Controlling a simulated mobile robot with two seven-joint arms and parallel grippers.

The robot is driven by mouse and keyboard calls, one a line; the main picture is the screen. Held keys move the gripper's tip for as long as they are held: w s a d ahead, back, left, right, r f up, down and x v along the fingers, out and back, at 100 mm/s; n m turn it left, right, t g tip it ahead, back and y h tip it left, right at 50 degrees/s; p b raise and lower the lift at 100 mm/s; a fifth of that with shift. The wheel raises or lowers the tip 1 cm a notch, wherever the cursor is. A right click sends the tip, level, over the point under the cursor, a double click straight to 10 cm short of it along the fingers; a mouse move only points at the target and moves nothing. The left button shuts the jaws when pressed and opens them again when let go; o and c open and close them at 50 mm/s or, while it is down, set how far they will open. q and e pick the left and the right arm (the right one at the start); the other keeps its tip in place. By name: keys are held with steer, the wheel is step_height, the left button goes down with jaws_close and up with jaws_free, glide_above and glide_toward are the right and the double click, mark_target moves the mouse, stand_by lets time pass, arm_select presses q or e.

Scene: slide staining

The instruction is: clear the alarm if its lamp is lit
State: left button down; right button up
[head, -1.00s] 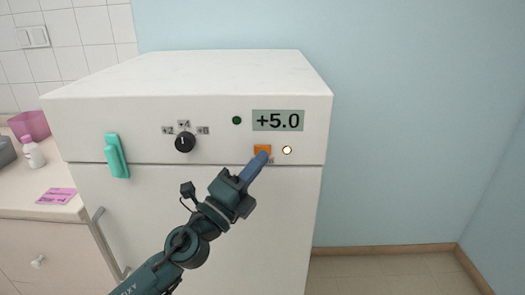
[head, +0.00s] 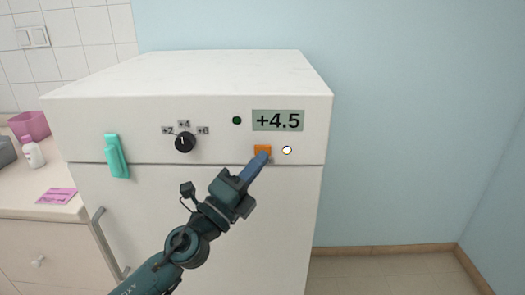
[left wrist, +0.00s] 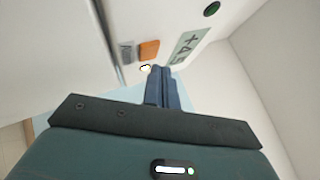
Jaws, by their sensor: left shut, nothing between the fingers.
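A white fridge-like unit (head: 215,217) has a control panel along its upper front. Its display (head: 278,120) reads +4.5. An orange button (head: 262,149) sits below the display and shows in the left wrist view (left wrist: 149,50). A small round lamp (head: 287,150) right of the button looks bright white, also in the left wrist view (left wrist: 145,68). A dark green round lamp (head: 237,120) is left of the display. My left gripper (head: 264,157) is shut and empty, its tips at the button's lower edge; I cannot tell whether they touch. My right gripper is not visible.
A black knob (head: 185,143) points near +4. A teal handle (head: 116,157) is at the panel's left. A counter (head: 15,198) at left holds a pink container (head: 30,125), a bottle (head: 33,152) and a pink note (head: 56,196). Floor to the right is clear.

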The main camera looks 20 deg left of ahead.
arm_select(q)
steer(key=shift+w, duration=0.1)
steer(key=shift+w+a, duration=0.1)
steer(key=shift+w, duration=0.2)
steer(key=shift+w+a, duration=0.1)
steer(key=shift+w, duration=0.25)
stand_by(0.7)
steer(key=shift+s, duration=0.1)
steer(key=shift+s+d, duration=0.2)
steer(key=shift+s, duration=0.45)
steer(key=shift+s, duration=0.1)
steer(key=s, duration=0.2)
steer(key=s+d, duration=0.1)
steer(key=s, duration=0.1)
steer(key=shift+s+d, duration=0.2)
steer(key=shift+s, duration=0.1)
stand_by(0.6)
